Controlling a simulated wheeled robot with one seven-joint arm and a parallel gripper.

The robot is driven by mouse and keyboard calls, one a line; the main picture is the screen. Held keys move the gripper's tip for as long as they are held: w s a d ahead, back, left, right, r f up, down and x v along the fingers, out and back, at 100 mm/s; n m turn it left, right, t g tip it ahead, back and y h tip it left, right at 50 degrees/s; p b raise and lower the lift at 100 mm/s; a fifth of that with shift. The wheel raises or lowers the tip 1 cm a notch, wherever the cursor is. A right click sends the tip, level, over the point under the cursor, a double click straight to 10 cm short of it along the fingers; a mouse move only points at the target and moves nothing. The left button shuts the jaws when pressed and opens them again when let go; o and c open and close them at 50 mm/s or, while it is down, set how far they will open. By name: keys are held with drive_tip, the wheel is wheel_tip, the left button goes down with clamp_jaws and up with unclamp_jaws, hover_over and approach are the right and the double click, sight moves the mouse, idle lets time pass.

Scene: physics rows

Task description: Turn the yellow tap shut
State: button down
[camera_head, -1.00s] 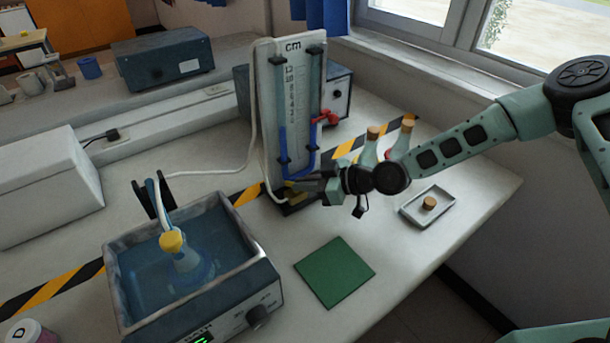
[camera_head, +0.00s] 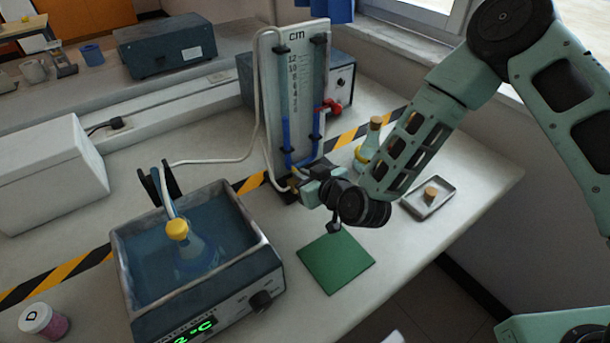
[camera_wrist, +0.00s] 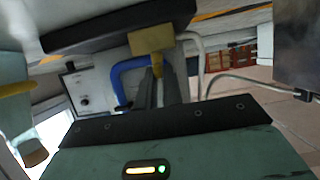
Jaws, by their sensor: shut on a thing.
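The yellow tap (camera_wrist: 152,40) shows in the wrist view as a yellow block at the tips of my gripper (camera_wrist: 157,68). The two dark fingers are close together on it. A blue tube (camera_wrist: 120,82) curves just left of the fingers. In the head view, my gripper (camera_head: 298,183) is at the foot of the upright manometer board (camera_head: 272,100), reaching in from the right. There the tap is mostly hidden by my gripper. A red tap (camera_head: 328,106) is higher on the board's right side.
A water bath (camera_head: 258,262) with a yellow-topped flask (camera_head: 196,250) stands at the front left. A green mat (camera_head: 335,262) lies in front of my gripper. A tray (camera_head: 440,204) with a cork and a corked flask (camera_head: 368,145) are to the right. A pale hose (camera_head: 225,160) crosses the bench.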

drive_tip(key=shift+w+r, duration=0.1)
drive_tip(key=shift+r, duration=0.05)
idle(0.3)
drive_tip(key=c, duration=1.8)
unclamp_jaws()
drive_tip(key=shift+s+d, duration=0.2)
drive_tip(key=shift+s, duration=0.25)
drive_tip(key=shift+p+v, duration=3.7)
drive_tip(key=shift+v, duration=4.5)
drive_tip(key=shift+s+a, duration=0.1)
drive_tip(key=shift+a, duration=0.05)
